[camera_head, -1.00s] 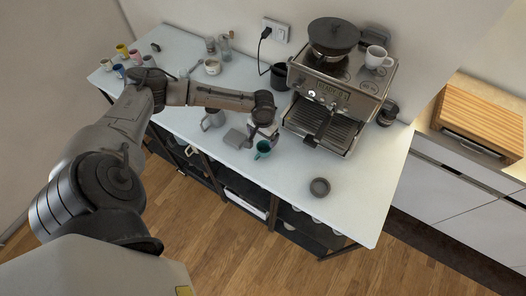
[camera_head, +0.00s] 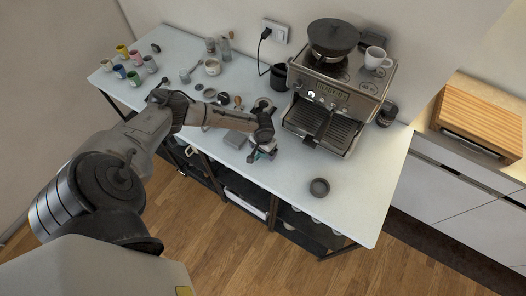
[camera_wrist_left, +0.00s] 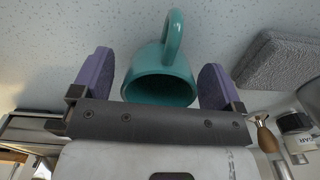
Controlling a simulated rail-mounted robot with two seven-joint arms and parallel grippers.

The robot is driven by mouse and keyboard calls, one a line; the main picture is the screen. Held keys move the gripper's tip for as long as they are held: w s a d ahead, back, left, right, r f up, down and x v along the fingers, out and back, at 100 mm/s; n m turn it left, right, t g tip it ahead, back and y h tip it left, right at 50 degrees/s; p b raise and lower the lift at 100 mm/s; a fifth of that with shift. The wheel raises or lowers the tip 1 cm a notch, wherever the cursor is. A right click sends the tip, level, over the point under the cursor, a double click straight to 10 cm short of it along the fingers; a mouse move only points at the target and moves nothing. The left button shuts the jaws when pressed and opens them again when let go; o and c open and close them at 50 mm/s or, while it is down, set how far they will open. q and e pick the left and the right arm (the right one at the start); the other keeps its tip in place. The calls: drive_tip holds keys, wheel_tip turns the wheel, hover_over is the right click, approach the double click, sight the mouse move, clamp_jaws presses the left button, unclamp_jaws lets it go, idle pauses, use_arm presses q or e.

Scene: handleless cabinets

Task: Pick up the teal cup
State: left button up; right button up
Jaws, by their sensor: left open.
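The teal cup (camera_wrist_left: 160,85) shows in the left wrist view, its round mouth facing the camera and its handle at the top. My left gripper (camera_wrist_left: 157,65) is open, with one purple finger on each side of the cup. I see gaps at the sides, so the fingers do not appear to press on it. In the head view my left gripper (camera_head: 262,150) is low over the front edge of the white table and hides most of the cup. My right gripper is not in view.
A coffee machine (camera_head: 338,100) stands right of the gripper, with a white cup (camera_head: 376,58) on top. A grey block (camera_head: 235,139) lies just left of the gripper. A dark round dish (camera_head: 319,187) lies on the right. Several small coloured cups stand far left.

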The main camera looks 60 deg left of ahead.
use_arm(q)
drive_tip(key=shift+f, duration=0.6)
drive_tip(key=c, duration=1)
